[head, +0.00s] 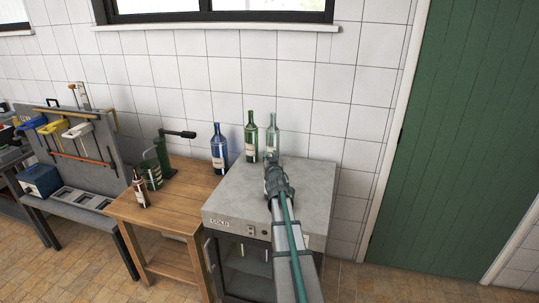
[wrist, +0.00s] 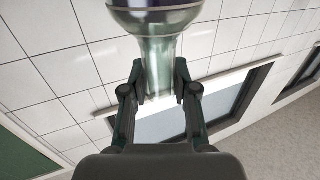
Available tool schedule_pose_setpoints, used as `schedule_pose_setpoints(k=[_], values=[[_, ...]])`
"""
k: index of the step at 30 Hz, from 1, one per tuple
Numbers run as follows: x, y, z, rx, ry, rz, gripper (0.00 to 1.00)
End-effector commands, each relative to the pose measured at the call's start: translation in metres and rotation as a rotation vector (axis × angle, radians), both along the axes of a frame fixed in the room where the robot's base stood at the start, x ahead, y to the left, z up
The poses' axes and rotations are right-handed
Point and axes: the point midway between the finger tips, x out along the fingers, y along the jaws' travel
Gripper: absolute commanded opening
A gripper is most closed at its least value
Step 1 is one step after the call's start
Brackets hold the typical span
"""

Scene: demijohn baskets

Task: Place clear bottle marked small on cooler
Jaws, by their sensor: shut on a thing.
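My gripper (wrist: 160,95) is shut on the neck of a pale, clear greenish bottle (wrist: 157,48); its body widens towards the top edge of the wrist view. In the head view my gripper (head: 275,170) is over the back part of the grey cooler (head: 235,197), which has a "COLD" sign on its front. A pale greenish bottle with a light label (head: 272,138) shows just beyond the gripper, its lower part hidden. I cannot tell whether this is the held bottle. No size marking is readable.
The cooler's front left top is clear.

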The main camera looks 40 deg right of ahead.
Motion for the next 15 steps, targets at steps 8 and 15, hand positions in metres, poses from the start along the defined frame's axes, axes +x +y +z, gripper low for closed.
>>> schedule_pose_setpoints(k=[8,15], values=[[0.0002,0.0003,-0.0015,-0.003,-0.004,0.002,0.00],[0.0003,0.0004,-0.0049,-0.002,-0.003,0.001,0.00]])
